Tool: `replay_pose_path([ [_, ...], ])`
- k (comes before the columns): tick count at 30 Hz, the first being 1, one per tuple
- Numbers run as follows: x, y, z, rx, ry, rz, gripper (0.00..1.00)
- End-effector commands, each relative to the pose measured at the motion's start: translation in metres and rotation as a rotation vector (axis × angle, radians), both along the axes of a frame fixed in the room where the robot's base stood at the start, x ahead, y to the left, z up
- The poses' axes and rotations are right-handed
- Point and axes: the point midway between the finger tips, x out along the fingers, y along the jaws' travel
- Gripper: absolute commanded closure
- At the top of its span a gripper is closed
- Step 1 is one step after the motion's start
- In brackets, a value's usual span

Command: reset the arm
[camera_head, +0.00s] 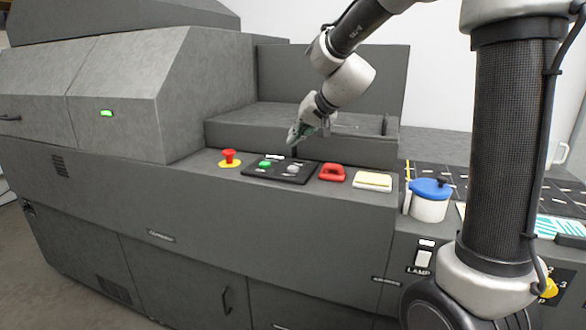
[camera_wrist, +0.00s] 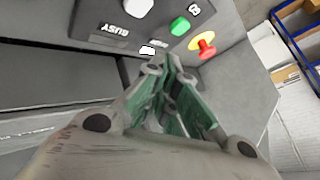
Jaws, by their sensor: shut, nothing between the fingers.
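My gripper (camera_head: 293,139) is shut and empty. It hangs a little above the black control panel (camera_head: 262,172) on the grey machine. In the wrist view my gripper (camera_wrist: 160,62) shows its closed green-padded fingers below the panel's lower edge. The panel carries a green button (camera_head: 265,164) and a grey-white button (camera_head: 292,169). In the wrist view the green button (camera_wrist: 180,26) and a white button (camera_wrist: 138,7) lie past the fingertips. Whether the fingertips touch anything cannot be told; they look apart from the buttons.
A red emergency knob (camera_head: 228,156) stands left of the panel. A blue-lidded white pot (camera_head: 429,204) stands farther right, near a lamp switch (camera_head: 424,258). A raised grey block (camera_head: 245,120) stands behind.

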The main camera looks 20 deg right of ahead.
Motion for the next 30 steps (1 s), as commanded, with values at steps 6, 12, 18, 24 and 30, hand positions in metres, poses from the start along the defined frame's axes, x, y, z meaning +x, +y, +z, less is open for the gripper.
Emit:
replay_pose_path([
  [6,0.0,0.0,0.0,0.0,0.0,0.0,1.0],
  [12,-0.007,0.002,-0.005,0.003,0.035,0.013,1.0],
  [18,-0.078,-0.015,-0.046,-0.102,0.228,0.12,1.0],
  [24,-0.202,-0.068,-0.047,-0.291,0.372,0.211,1.0],
  [30,-0.307,-0.122,-0.042,-0.466,0.406,0.22,1.0],
])
